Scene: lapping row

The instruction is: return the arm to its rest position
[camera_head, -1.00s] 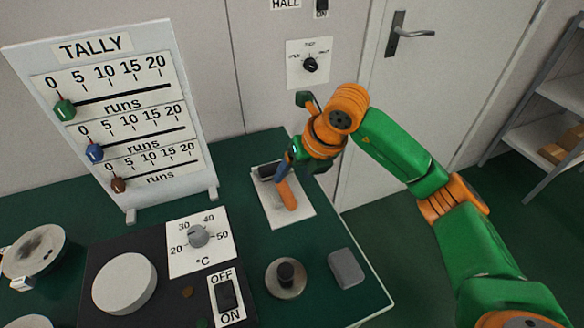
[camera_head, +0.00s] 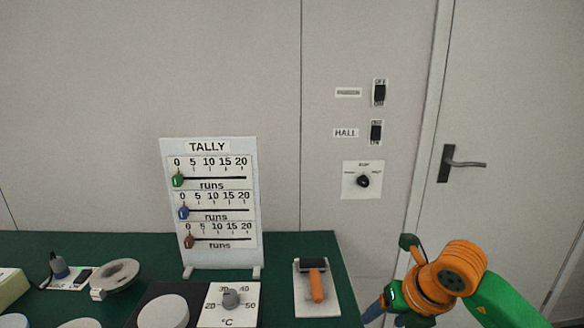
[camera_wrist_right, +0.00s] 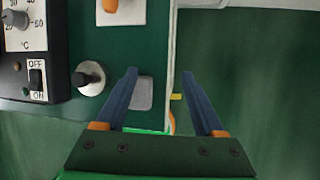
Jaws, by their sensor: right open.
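My right gripper (camera_head: 374,311) is low at the right of the head view, just off the right side of the green table. One blue finger shows there, and the other is hidden. In the right wrist view the gripper (camera_wrist_right: 159,74) is open with nothing between its fingers. It points down over the table's edge. A grey block (camera_wrist_right: 143,94) lies on the table below, beside the left finger. My left gripper is in neither view.
The tally board (camera_head: 208,262) stands at the back of the table. A black-knobbed disc (camera_wrist_right: 89,85) is near the grey block. A door (camera_head: 500,130) is at right.

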